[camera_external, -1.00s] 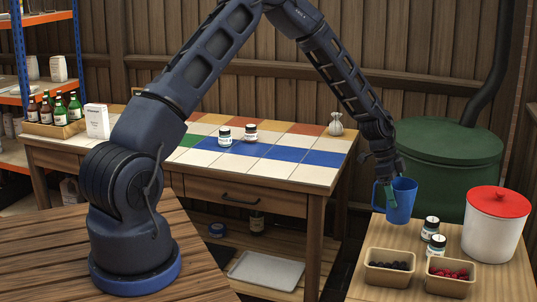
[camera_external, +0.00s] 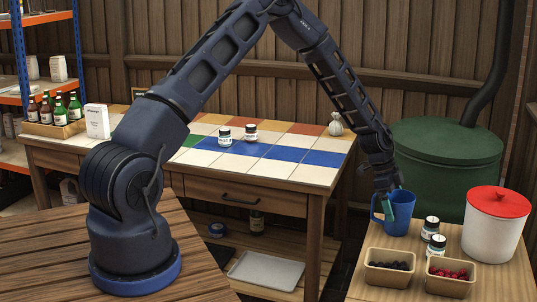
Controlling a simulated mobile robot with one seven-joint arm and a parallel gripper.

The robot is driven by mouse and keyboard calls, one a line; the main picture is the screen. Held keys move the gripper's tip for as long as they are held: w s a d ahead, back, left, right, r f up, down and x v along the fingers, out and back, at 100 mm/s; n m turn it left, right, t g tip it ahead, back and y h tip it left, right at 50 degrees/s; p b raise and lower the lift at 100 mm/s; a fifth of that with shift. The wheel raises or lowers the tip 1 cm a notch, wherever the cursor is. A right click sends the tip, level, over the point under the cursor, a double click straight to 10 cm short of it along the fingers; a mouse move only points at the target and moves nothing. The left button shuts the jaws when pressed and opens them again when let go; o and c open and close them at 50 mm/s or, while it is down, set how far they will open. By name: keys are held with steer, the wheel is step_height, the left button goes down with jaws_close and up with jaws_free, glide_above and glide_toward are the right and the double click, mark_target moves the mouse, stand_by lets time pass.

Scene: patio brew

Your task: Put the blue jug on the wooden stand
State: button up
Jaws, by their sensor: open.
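The blue jug (camera_external: 401,214) stands upright at the back left of the wooden stand (camera_external: 340,291), on the right of the external view. Its base appears to rest on the stand's top. My gripper (camera_external: 386,205) is open at the jug's left side, by the handle, with its fingers pointing down. The fingers overlap the handle in this view, and I cannot tell whether they touch it.
Two small jars (camera_external: 430,228) stand right of the jug. A white canister with a red lid (camera_external: 495,228) is farther right. A green barrel (camera_external: 445,150) is behind.

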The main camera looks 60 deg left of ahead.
steer(key=v, duration=1.1)
steer(key=shift+a+r, duration=0.1)
steer(key=shift+r, duration=0.2)
steer(key=shift+s+r, duration=0.25)
steer(key=shift+r, duration=0.3)
steer(key=s+d+r+n+y, duration=0.2)
steer(key=s+d+r, duration=0.2)
steer(key=s+r, duration=0.7)
steer(key=s+d+r+n+y, duration=0.1)
steer(key=s+d+r+n, duration=0.25)
steer(key=s+r, duration=0.85)
steer(key=s+d+r+n+t, duration=0.1)
steer(key=s+r, duration=0.3)
steer(key=s, duration=0.8)
steer(key=s+d+r+n+t, duration=0.1)
steer(key=s+r+n, duration=0.3)
steer(key=s, duration=0.9)
steer(key=shift+s+d+r+y, duration=0.25)
steer(key=shift+s+d+y, duration=0.1)
steer(key=shift+d, duration=0.2)
steer(key=shift+n, duration=0.25)
